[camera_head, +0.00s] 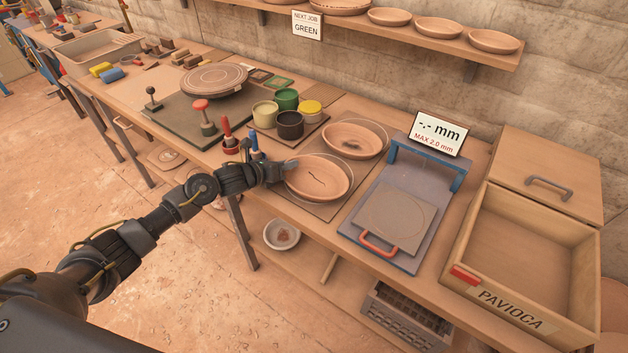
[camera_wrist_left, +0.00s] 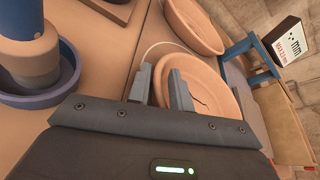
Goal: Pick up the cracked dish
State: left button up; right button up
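The cracked dish (camera_head: 318,178) is a round terracotta dish with a dark crack line in its floor. It sits on a dark board on the bench, and shows in the left wrist view (camera_wrist_left: 213,93). My left gripper (camera_head: 288,164) is at its left rim. In the left wrist view the two fingers (camera_wrist_left: 161,88) are apart, with the near-side rim appearing between them. Whether they touch the clay I cannot tell. My right gripper is in neither view.
Red (camera_head: 229,140) and blue tools and glaze pots (camera_head: 286,99) stand close to the left gripper.

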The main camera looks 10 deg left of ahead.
pick_arm(q)
grip_shut()
